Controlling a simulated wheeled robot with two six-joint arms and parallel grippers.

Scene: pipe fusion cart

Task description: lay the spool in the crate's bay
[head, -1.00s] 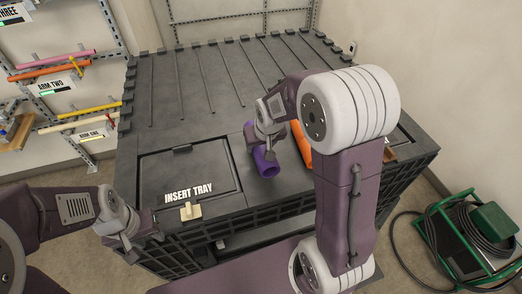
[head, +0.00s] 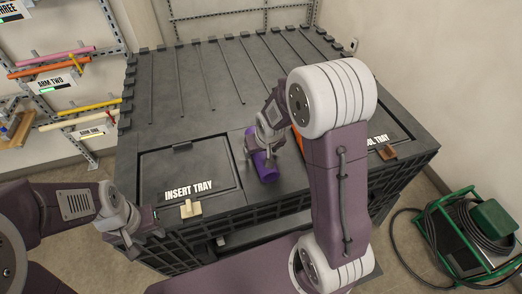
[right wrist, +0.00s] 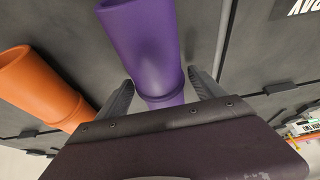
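A purple pipe piece (head: 267,172), which may be the spool, lies on the dark crate top (head: 215,130) between the two tray lids. My right gripper (head: 261,147) is over it and hides its far part. In the right wrist view, the purple piece (right wrist: 152,50) lies between my right gripper's two fingers (right wrist: 160,80), with narrow gaps visible beside it; the fingers look open. An orange pipe piece (right wrist: 42,85) lies to its left there; only a sliver of it (head: 298,140) shows in the head view behind my right arm. My left gripper (head: 143,241) is at the crate's front left; its fingers are unclear.
The insert tray lid (head: 190,165) with a pale handle (head: 191,209) is left of the purple piece. The tool tray lid (head: 390,140) is partly hidden by my right arm. The grooved back of the crate is clear. A green-framed machine (head: 485,235) with cables stands on the floor at right.

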